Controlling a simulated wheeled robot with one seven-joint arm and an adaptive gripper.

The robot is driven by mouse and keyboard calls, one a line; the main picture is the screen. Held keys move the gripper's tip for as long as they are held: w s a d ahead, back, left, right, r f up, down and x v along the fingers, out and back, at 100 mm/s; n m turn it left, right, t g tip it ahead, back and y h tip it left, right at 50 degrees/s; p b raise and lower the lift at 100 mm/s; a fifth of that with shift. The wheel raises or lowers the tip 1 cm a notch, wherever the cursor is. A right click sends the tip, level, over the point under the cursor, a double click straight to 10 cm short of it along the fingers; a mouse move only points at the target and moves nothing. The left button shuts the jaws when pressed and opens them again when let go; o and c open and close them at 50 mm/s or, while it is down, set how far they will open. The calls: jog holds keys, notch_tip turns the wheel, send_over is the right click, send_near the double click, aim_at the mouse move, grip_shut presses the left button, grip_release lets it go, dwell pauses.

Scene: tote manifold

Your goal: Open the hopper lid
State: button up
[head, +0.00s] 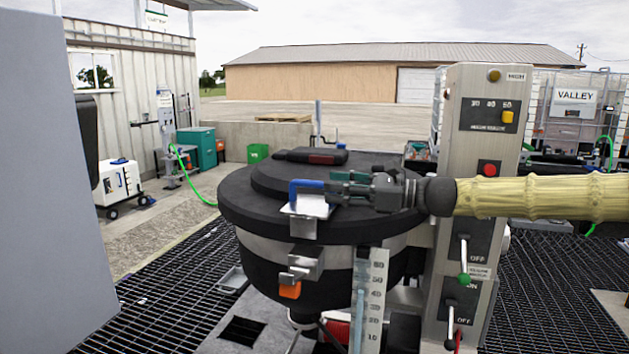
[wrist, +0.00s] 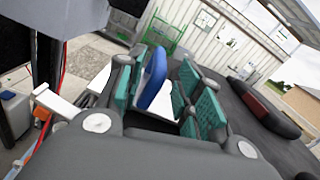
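The hopper (head: 330,262) is a round dark tub with a pale band. Its black lid (head: 262,213) lies flat on top and looks shut. A blue handle (head: 296,187) stands on a metal bracket (head: 308,207) at the lid's front edge. My gripper (head: 336,189) reaches in from the right, low over the lid at the handle. In the wrist view the blue handle (wrist: 153,76) is between the teal finger pads, near the left ones, with a gap on the right. The fingers look open around it. Whether a pad touches it is unclear.
A metal clasp with an orange tab (head: 290,290) is on the hopper's front below the lid. A dark raised grip (head: 310,157) is on the lid's top. Grating surrounds the hopper.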

aim_at(296, 182)
jog(key=p+x, duration=0.2)
jog(key=x, duration=0.3)
jog(key=shift+w+a, duration=0.15)
jog(key=shift+a, duration=0.2)
grip_shut()
